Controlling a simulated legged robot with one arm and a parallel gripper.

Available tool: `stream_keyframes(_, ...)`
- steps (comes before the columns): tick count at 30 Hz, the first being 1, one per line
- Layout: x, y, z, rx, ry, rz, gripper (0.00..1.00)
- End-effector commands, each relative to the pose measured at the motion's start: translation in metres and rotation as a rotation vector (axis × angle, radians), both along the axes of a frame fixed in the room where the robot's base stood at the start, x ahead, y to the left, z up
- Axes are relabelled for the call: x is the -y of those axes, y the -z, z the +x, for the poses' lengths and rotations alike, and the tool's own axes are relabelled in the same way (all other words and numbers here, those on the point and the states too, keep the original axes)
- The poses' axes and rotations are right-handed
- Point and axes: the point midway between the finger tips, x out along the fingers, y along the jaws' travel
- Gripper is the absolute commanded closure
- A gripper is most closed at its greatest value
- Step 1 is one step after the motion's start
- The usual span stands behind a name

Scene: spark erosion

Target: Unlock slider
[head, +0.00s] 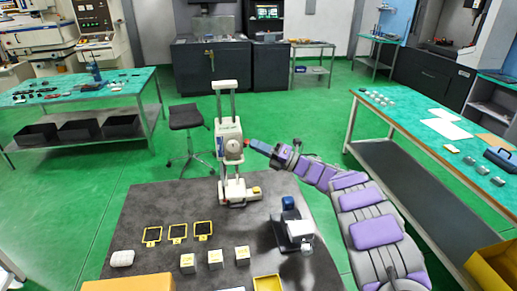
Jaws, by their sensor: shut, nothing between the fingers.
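A tall white and grey upright device (229,145) with two vertical posts and a round face stands at the back of the dark table. A small red part (247,143) shows at the right side of its body. I cannot tell for certain which part is the slider or its lock. My gripper (252,146), at the end of my purple and grey arm, reaches in from the right. It is shut and empty. Its tip is at or very close to the red part; I cannot tell whether they touch.
On the dark table (160,210) are yellow-framed pieces (178,233), several white blocks (215,259), a yellow tray (267,283) and a blue and white device (293,230) below my arm. A black stool (186,117) stands behind. Green-topped benches (420,150) flank the table.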

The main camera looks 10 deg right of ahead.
Motion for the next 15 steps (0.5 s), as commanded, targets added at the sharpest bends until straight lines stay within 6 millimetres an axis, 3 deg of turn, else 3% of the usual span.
stream_keyframes(4,-0.002,-0.009,0.003,-0.116,-0.002,-0.004,1.0)
stream_keyframes(15,-0.001,-0.016,0.011,-0.192,-0.002,-0.001,1.0)
